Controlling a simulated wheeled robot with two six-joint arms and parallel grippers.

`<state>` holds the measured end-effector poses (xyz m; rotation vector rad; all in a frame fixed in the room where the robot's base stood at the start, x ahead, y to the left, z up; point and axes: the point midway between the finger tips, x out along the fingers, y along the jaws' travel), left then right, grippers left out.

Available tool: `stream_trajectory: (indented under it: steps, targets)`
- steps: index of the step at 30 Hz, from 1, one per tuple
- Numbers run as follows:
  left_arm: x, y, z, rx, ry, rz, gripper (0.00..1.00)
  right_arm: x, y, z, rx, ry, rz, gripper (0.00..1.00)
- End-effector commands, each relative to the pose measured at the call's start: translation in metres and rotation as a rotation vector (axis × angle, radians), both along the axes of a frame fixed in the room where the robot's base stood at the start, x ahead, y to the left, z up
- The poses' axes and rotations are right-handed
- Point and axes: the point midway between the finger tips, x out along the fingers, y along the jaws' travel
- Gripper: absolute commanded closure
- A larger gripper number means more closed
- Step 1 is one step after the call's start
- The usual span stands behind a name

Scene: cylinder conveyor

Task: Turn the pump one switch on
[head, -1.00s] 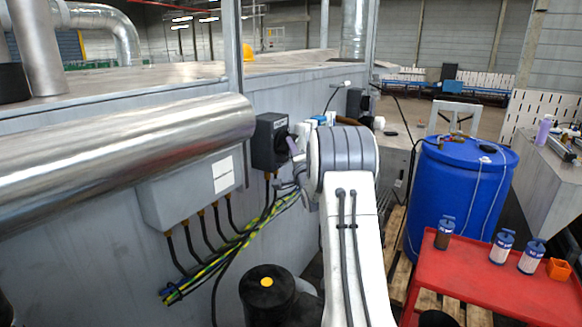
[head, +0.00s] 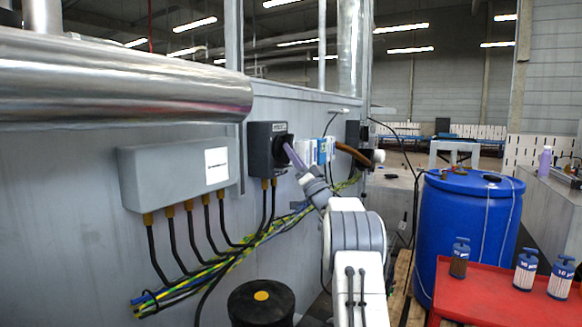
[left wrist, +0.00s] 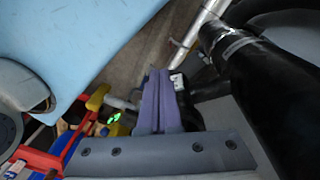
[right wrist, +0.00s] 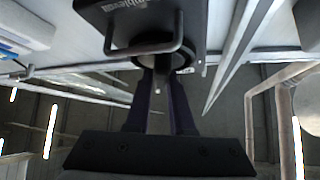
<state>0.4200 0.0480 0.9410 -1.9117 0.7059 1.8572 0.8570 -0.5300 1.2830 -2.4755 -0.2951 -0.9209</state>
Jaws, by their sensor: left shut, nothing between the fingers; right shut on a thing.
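A dark grey switch box (head: 261,150) with a round black rotary knob (head: 281,149) is mounted on the grey metal wall, left of centre in the head view. The box (right wrist: 145,15) also fills the top of the right wrist view, its lettering upside down. My right gripper (head: 289,150) has its purple fingers shut on the knob, which they partly hide. I cannot tell which way the knob is turned. My left gripper (left wrist: 160,78) is shut and empty in the left wrist view, away from the switch.
A grey junction box (head: 165,178) with several cables is left of the switch, under a shiny pipe (head: 120,85). Another dark box (head: 354,133) is farther along the wall. A blue drum (head: 462,235) and a red cart (head: 495,295) stand at right. A black cylinder (head: 261,303) is below.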

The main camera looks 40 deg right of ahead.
Motion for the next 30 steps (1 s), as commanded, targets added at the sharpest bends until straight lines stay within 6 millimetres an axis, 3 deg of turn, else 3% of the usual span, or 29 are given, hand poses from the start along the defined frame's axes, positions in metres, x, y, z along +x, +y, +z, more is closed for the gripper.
stream_trajectory:
  steps: [1, 12, 30]
  targets:
    - [0.000, 0.000, -0.004, 0.000, 0.000, 0.000, 1.00, 0.001, -0.002, -0.006, -0.038, -0.011, -0.001, 1.00]
    - [0.000, 0.000, 0.009, 0.000, 0.000, 0.000, 1.00, 0.002, -0.004, -0.002, -0.267, -0.106, 0.000, 1.00]
    - [0.000, 0.000, 0.015, 0.000, 0.000, 0.000, 1.00, 0.002, -0.004, -0.003, -0.358, -0.144, 0.002, 1.00]
